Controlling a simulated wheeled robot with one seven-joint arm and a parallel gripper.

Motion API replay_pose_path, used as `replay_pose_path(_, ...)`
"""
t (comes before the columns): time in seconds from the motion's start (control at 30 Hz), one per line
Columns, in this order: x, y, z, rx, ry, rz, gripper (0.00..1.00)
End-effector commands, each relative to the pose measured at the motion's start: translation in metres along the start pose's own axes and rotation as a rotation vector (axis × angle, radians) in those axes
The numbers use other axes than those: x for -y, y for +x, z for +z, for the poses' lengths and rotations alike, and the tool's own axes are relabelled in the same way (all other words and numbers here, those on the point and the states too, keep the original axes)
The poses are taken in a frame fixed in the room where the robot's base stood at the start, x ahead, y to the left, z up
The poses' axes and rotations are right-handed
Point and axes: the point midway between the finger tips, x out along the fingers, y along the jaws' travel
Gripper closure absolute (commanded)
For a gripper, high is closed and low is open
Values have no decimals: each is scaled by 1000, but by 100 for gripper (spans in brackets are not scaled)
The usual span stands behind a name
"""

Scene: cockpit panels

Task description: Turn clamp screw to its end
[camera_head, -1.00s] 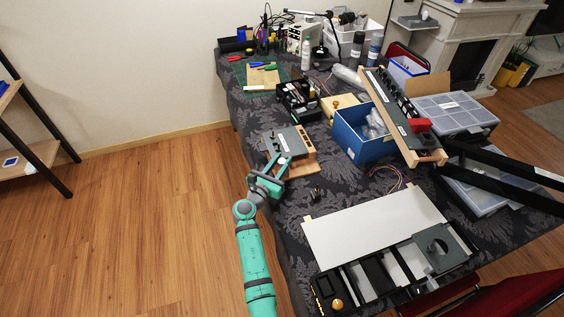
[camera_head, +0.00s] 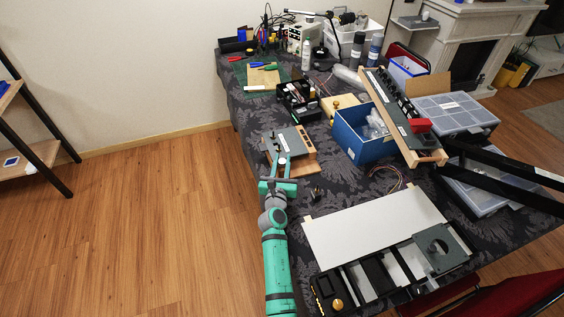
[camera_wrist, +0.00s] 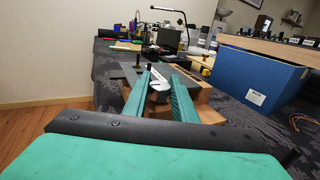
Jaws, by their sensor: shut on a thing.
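A grey panel device on a wooden block (camera_head: 303,160) sits near the left edge of the cloth-covered table. My gripper (camera_head: 283,163) is at its near side, its teal fingers pointing away from me. In the wrist view the two fingers of my gripper (camera_wrist: 159,80) close around a small metallic part, the clamp screw (camera_wrist: 158,86), at the near side of the wooden block (camera_wrist: 192,98). The fingers hide much of the screw, and its thread and how far it is turned cannot be seen.
A blue box (camera_head: 361,143) stands to the right of the device. A black tray (camera_head: 297,98) of small items lies behind it. A small dark knob-like part (camera_head: 317,192) lies in front right. The floor left of the table is clear.

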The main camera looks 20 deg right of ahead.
Motion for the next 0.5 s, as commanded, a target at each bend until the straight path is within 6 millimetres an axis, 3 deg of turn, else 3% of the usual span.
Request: replay_pose_path(0.5, -1, -2, -2, 4, 1, 43, 98)
